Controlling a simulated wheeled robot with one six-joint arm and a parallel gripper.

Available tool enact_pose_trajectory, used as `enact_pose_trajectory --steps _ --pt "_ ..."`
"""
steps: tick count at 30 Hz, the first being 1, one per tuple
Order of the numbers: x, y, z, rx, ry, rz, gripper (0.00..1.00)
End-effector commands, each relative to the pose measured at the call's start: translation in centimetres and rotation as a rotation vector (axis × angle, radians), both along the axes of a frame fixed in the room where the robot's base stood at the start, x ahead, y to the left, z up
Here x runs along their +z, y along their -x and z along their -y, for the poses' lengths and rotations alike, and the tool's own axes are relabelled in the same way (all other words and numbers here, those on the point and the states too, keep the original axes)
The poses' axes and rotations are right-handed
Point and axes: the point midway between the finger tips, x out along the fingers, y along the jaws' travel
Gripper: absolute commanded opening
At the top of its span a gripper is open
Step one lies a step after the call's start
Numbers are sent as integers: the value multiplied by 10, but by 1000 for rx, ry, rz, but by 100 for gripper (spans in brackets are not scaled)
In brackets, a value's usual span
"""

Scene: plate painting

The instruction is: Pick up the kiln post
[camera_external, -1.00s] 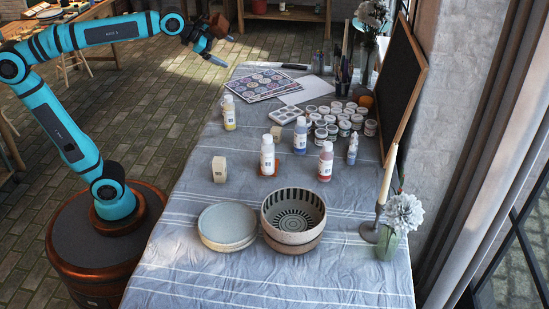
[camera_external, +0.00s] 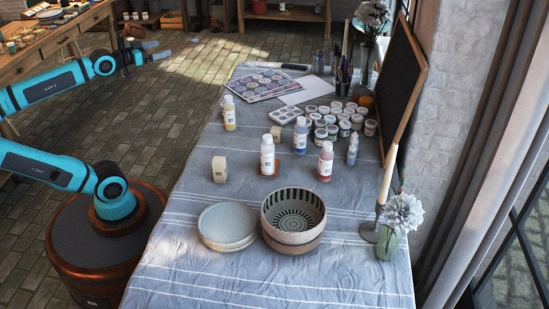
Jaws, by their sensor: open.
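A small beige block (camera_external: 219,170) that looks like the kiln post stands upright on the cloth-covered table (camera_external: 185,235), left of the white-capped bottles. A second small beige block (camera_external: 276,132) stands farther back, partly hidden behind a white bottle; I cannot tell from its shape alone whether it is also a kiln post. My gripper (camera_external: 157,50) is open and empty, off the table's left side at the far end, well away from both blocks.
A white bottle (camera_external: 267,155), a blue bottle (camera_external: 300,137) and a red bottle (camera_external: 326,162) stand right of the block. A plate stack (camera_external: 227,227) and a striped bowl (camera_external: 293,245) are in front. A yellow bottle (camera_external: 229,113) is behind it. Cloth around the block is clear.

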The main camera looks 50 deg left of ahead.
Motion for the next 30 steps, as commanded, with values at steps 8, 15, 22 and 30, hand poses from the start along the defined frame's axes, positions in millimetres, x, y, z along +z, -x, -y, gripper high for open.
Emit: enact_pose_trajectory --steps 8,15,22,30 --pt "-1 1 -1 3 5 4 100" --pt "-1 1 -1 2 4 3 90" --pt "-1 1 -1 2 4 3 62" --pt "1 -4 2 -7 4 -11 62"
